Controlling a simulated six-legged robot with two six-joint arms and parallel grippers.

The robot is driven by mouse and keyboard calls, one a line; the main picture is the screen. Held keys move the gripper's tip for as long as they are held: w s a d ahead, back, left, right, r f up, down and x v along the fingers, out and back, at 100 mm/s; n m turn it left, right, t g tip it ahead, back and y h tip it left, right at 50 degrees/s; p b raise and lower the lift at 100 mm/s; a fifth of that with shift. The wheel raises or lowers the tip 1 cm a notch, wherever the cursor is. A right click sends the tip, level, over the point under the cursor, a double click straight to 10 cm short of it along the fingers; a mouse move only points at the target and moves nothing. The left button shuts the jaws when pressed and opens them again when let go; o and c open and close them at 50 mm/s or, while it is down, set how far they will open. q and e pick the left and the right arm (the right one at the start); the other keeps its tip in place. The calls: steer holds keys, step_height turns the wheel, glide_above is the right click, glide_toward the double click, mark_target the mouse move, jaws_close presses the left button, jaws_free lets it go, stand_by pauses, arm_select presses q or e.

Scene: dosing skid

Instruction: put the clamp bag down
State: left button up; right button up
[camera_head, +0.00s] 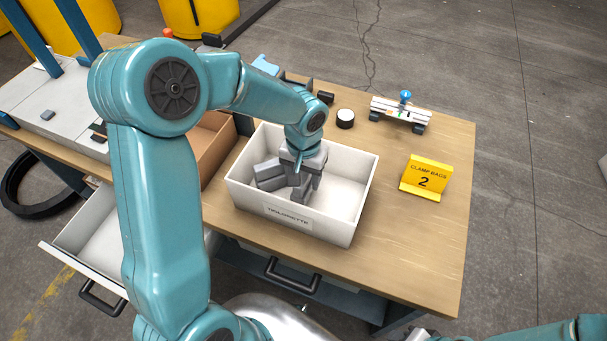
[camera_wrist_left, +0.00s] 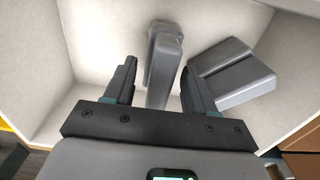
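Grey clamp bags (camera_head: 269,176) lie in a white bin (camera_head: 355,190) with a printed label on its front wall. My left gripper (camera_head: 302,182) reaches down into this bin, among the bags. In the left wrist view its two fingers are apart, with one grey bag (camera_wrist_left: 163,62) standing between them. A gap shows between the left finger and that bag. A second grey bag (camera_wrist_left: 228,75) lies just right of the right finger, tilted. The fingertips are partly hidden in the head view. My right arm enters at the bottom right; its fingers are not clear.
A yellow sign reading "CLAMP BAGS 2" (camera_head: 426,177) stands on the wooden table (camera_head: 420,240), right of the bin. A silver fixture with a blue knob (camera_head: 400,110) and a white-topped round item (camera_head: 345,118) sit behind. A brown box (camera_head: 205,145) adjoins on the left. The table's front right is clear.

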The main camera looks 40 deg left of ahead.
arm_select(q)
steer(key=shift+r, duration=0.1)
steer(key=shift+r+p, duration=0.25)
steer(key=shift+p, duration=0.1)
step_height(320, 180, up, 12)
steer(key=shift+f, duration=0.15)
steer(key=shift+s, duration=0.15)
stand_by(0.3)
